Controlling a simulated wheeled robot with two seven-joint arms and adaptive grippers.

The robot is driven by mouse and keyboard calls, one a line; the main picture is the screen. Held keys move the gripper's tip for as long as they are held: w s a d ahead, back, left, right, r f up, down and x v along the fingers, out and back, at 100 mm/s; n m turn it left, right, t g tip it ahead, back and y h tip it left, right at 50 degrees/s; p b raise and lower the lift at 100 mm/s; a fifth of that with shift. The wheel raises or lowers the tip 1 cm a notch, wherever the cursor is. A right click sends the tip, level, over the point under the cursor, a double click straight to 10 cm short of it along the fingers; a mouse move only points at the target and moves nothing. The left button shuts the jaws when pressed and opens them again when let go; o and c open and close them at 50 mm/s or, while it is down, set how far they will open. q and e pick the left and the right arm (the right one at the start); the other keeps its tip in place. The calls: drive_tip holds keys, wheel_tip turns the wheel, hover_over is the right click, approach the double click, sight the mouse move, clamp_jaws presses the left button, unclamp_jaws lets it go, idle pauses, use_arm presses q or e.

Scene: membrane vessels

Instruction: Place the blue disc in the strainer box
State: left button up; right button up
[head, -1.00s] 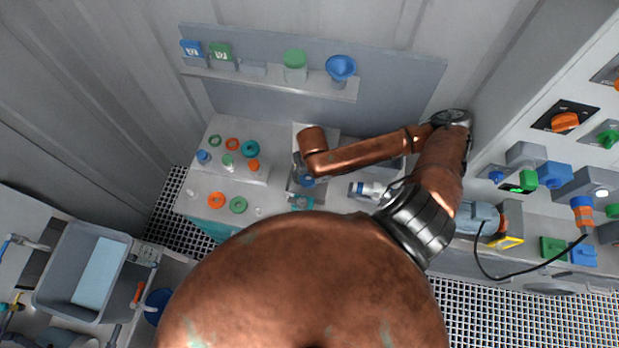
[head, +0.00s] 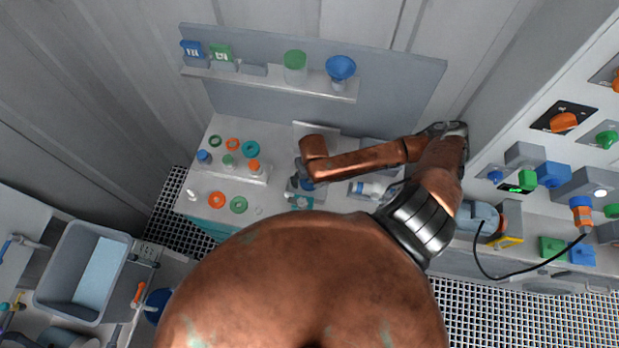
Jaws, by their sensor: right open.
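My right gripper (head: 304,188) hangs over the middle of the back bench (head: 265,190), pointing down at the end of the bent copper arm. It is open. A small dark blue round thing (head: 308,185) shows at its fingers. It may be the blue disc, but it is too small and covered to tell, and I cannot tell whether the fingers touch it. A teal-and-white piece (head: 302,202) lies just in front of the gripper. I cannot pick out the strainer box for sure; the arm hides part of the bench. My left gripper is not in view.
A shelf (head: 275,82) with a blue funnel (head: 341,68) is behind. A white-and-blue cylinder (head: 366,189) lies to the right.

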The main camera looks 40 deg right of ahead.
sight(311, 184)
wheel_tip(311, 184, up, 12)
drive_tip(key=s, duration=0.1)
drive_tip(key=shift+s+a+p, duration=0.2)
drive_tip(key=shift+a+p, duration=0.05)
drive_tip(key=shift+p, duration=0.15)
drive_tip(key=shift+r, duration=0.1)
